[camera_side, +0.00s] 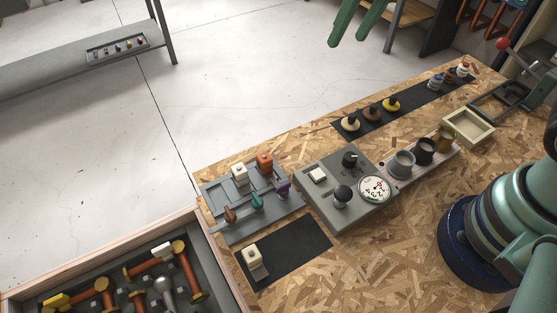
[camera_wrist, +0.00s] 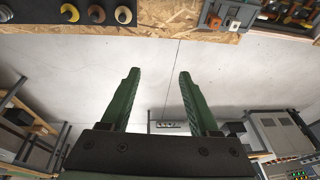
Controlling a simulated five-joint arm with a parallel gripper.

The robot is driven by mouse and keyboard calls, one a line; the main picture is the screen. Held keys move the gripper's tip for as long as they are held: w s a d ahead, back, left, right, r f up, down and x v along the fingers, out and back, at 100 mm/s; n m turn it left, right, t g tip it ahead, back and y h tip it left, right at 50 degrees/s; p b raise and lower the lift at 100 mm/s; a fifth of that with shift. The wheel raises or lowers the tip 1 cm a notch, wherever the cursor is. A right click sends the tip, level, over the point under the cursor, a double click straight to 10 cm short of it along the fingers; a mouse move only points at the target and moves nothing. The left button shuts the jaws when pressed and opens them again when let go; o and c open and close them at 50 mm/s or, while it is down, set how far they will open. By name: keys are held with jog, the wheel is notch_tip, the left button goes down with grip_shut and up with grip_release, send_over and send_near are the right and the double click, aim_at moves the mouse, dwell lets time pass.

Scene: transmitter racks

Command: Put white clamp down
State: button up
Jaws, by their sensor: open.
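A small white block-shaped piece (camera_side: 252,257), probably the white clamp, stands upright on the black mat (camera_side: 297,256) at the front of the bench. A similar white-topped piece (camera_side: 240,173) stands in the grey rack (camera_side: 278,215) behind the mat. My gripper (camera_side: 358,22) is high above the floor beyond the bench's far edge, well away from both pieces. Its green fingers are spread with nothing between them; they also show in the wrist view (camera_wrist: 158,76). I cannot make out the white piece on the mat in the wrist view.
A grey panel with a dial (camera_side: 375,189) stands right of the rack. Several cups (camera_side: 401,164) are beside it. A dark strip (camera_side: 384,112) holds several knobs. A wooden-edged drawer (camera_side: 110,253) of tools is front left. A cream tray (camera_side: 468,130) sits at right.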

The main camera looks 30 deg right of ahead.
jog(key=s+d+t+h, duration=0.1)
jog(key=s+d+t, duration=0.1)
jog(key=s+d, duration=0.4)
jog(key=d, duration=0.4)
jog(key=shift+s+d+f, duration=0.25)
jog(key=shift+s, duration=0.05)
dwell(0.6)
